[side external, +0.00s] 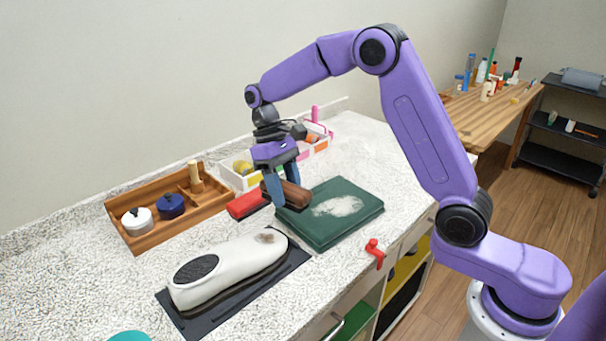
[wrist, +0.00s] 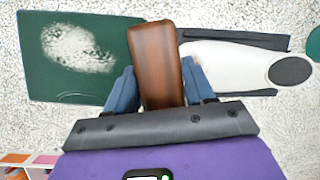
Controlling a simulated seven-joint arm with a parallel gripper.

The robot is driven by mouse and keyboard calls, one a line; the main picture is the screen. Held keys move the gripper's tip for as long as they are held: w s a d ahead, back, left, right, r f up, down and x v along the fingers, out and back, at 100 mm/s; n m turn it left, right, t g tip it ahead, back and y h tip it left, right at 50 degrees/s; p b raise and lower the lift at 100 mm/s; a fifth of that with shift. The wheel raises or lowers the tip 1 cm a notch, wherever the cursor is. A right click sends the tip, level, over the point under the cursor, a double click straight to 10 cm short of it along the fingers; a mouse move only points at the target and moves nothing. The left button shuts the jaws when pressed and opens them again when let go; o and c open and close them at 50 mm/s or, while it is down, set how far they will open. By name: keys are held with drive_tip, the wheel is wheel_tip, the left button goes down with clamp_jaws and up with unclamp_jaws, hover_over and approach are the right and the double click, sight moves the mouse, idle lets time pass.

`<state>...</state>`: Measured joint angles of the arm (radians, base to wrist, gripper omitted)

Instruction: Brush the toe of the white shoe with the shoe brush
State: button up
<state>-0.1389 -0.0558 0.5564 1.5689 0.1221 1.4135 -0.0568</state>
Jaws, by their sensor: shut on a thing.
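The white shoe (side external: 225,270) lies on a dark mat (side external: 180,322), with a brown smudge (side external: 269,237) on its toe, the end nearer my gripper. Its dark opening is at the other end. In the wrist view the shoe (wrist: 235,65) is at the right, its toe tip partly hidden by the brush. My gripper (side external: 279,192) is shut on the brown wooden shoe brush (side external: 292,194), which is above the counter close to the green pad's left edge. In the wrist view the brush (wrist: 157,65) sits between the blue fingers (wrist: 162,88). Its bristles are hidden.
A green pad (side external: 355,220) with a white powdery patch lies right of the shoe. A wooden tray (side external: 140,243) with jars and a white divided bin (side external: 240,181) stand at the back. A red clamp (side external: 375,250) is at the front edge.

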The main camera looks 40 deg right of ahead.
sight(264, 246)
drive_tip(key=shift+s+a+r+m+y, duration=0.15)
drive_tip(key=shift+a+m+y, duration=0.25)
drive_tip(key=shift+a+m, duration=0.55)
drive_tip(key=shift+s+a+f, duration=0.1)
drive_tip(key=shift+a+f, duration=0.15)
drive_tip(key=shift+f, duration=0.7)
drive_tip(key=shift+w+a+f, duration=0.1)
drive_tip(key=shift+a+f, duration=0.2)
drive_tip(key=shift+f, duration=0.7)
drive_tip(key=shift+s+a+f, duration=0.1)
drive_tip(key=shift+a+f, duration=0.15)
drive_tip(key=shift+f, duration=0.7)
drive_tip(key=shift+a+f, duration=0.1)
drive_tip(key=shift+f, duration=0.55)
drive_tip(key=shift+a+r, duration=0.2)
drive_tip(key=shift+a, duration=1.05)
drive_tip(key=shift+a, duration=0.2)
drive_tip(key=shift+a+r, duration=0.1)
drive_tip(key=shift+a, duration=0.55)
